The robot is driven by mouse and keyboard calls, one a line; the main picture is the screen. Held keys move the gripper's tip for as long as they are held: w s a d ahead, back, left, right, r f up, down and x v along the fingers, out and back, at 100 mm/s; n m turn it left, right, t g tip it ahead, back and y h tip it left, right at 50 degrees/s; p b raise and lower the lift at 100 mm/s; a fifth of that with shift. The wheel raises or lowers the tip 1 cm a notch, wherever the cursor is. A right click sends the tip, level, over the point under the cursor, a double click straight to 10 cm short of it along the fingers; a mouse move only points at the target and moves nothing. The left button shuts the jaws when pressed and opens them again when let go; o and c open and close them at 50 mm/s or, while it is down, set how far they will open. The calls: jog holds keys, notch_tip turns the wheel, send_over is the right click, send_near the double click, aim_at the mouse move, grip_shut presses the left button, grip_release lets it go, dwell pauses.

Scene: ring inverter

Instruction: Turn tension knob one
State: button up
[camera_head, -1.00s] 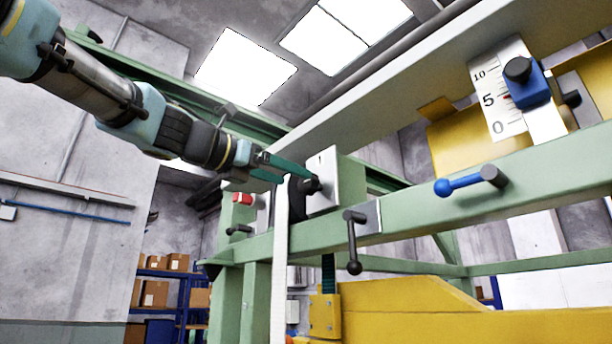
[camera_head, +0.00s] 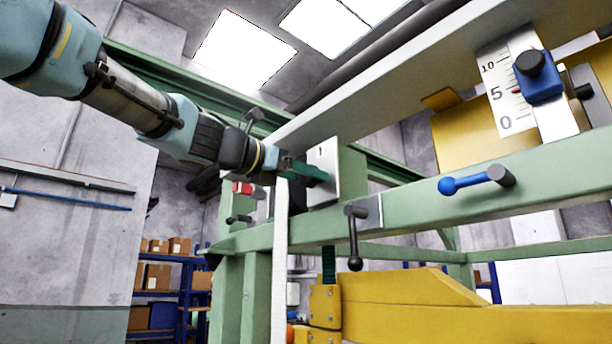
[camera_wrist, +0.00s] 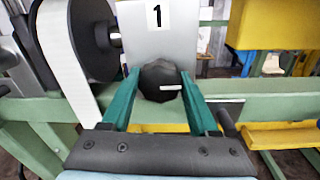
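Tension knob one is a black faceted knob (camera_wrist: 160,80) with a white mark on its face. It sits on a light metal plate (camera_wrist: 193,42) labelled "1" in the wrist view. My gripper (camera_wrist: 159,77) has its two green fingers on the left and right of the knob, with the tips level with its sides. The fingers are spread; contact with the knob cannot be made out. In the head view my gripper (camera_head: 322,177) reaches the plate (camera_head: 326,158) from the left, and the fingers hide the knob.
A black roller with a white strip (camera_wrist: 85,45) stands close left of the knob. A black-handled crank (camera_head: 354,238) sits just right and below, on the green beam (camera_head: 430,205). A blue lever (camera_head: 470,183) and a scale with a blue slider (camera_head: 540,85) are farther right.

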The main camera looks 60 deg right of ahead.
jog(key=c, duration=0.9)
jog(key=shift+w+f+m+b, duration=0.1)
jog(key=shift+m+b, duration=0.3)
jog(key=shift+b, duration=0.05)
